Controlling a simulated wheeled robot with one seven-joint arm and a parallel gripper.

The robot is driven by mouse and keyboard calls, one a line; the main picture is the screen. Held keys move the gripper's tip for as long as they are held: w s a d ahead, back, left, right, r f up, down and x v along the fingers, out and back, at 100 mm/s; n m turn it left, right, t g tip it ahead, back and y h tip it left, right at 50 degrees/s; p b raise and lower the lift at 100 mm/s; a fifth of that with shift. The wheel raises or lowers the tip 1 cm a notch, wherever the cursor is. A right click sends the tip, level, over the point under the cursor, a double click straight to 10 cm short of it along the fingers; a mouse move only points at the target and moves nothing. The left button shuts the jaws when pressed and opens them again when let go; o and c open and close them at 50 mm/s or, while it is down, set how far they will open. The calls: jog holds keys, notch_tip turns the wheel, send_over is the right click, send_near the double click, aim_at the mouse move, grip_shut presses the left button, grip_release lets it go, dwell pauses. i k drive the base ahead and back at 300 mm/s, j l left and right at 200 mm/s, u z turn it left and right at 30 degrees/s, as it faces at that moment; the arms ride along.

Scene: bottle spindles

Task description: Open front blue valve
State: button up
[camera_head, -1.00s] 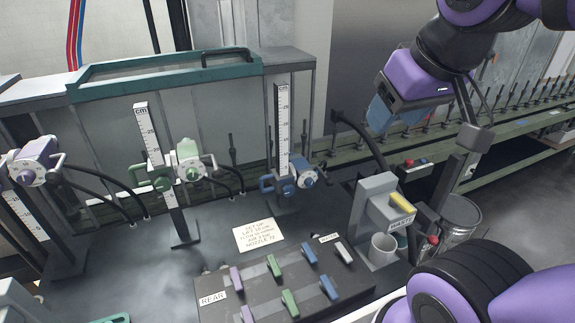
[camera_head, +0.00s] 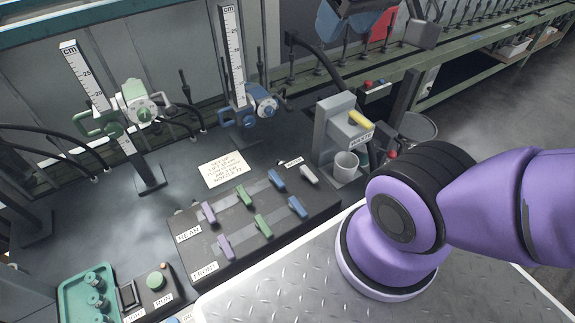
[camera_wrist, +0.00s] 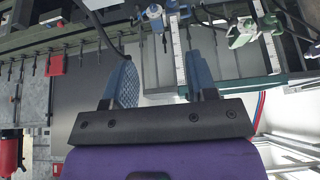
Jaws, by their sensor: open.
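The front blue valve lever (camera_head: 297,207) is in the front row of the dark valve box, at its right end. The rear blue lever (camera_head: 276,180) is behind it. Both stand out of the box top at a slant. My gripper (camera_wrist: 160,80) is open and empty in the wrist view, its two blue fingers wide apart. In the head view my gripper (camera_head: 352,18) is partly cut off at the top edge, well above and beyond the valve box. The valve levers are not seen in the wrist view.
The box (camera_head: 325,200) also carries purple, green and white levers. A grey dispenser (camera_head: 333,125) with a yellow handle and cup stands behind it to the right. Blue (camera_head: 262,103) and green (camera_head: 140,105) spindle units stand behind. A green tray (camera_head: 70,290) is at lower left.

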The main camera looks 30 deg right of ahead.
aim_at(293, 205)
jog(key=k, duration=0.65)
jog(key=z, duration=1.65)
jog(key=k+j, duration=0.35)
jog(key=j, duration=0.15)
